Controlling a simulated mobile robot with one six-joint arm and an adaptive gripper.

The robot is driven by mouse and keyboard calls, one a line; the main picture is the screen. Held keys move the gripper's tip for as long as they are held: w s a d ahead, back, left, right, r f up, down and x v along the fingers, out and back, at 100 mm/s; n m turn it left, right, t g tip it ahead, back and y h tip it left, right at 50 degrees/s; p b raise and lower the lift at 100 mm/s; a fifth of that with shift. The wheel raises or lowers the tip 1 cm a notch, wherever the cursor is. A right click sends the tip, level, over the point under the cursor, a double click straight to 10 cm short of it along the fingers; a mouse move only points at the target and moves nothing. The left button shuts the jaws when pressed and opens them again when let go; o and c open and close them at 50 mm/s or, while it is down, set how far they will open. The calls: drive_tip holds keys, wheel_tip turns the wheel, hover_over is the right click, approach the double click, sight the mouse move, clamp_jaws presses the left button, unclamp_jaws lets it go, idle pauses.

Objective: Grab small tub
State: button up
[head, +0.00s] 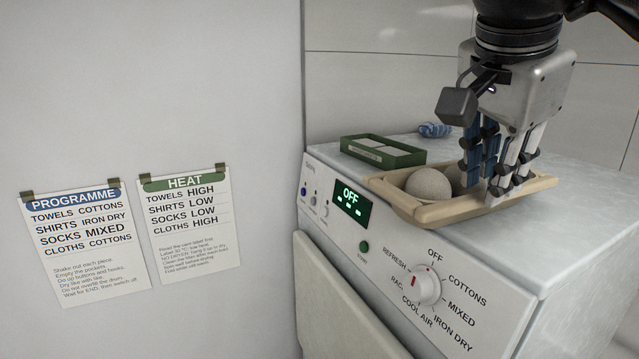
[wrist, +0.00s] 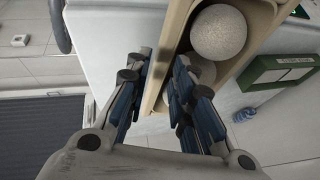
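The small tub is a beige, open, shallow tub (head: 440,213) on top of the white dryer, holding pale grey balls (head: 428,185). It also shows in the wrist view (wrist: 178,32), with one ball (wrist: 219,32) in plain sight and another partly hidden by my fingers. My gripper (head: 490,190) points down at the tub's right part. In the wrist view, my gripper (wrist: 162,62) has its fingers apart, with the tub's long wall between them. One finger is over the tub's inside, the other outside. A gap shows between the outer finger and the wall.
A green box (head: 383,152) with white pieces stands behind the tub on the left. A crumpled blue thing (head: 434,129) lies behind it. The dryer's front has a dial (head: 428,287) and an OFF display (head: 351,200). A wall with two notices is at left.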

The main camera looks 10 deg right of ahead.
drive_tip(key=x, duration=0.5)
drive_tip(key=shift+w+d, duration=0.2)
drive_tip(key=shift+d, duration=0.2)
drive_tip(key=shift+r, duration=0.1)
clamp_jaws()
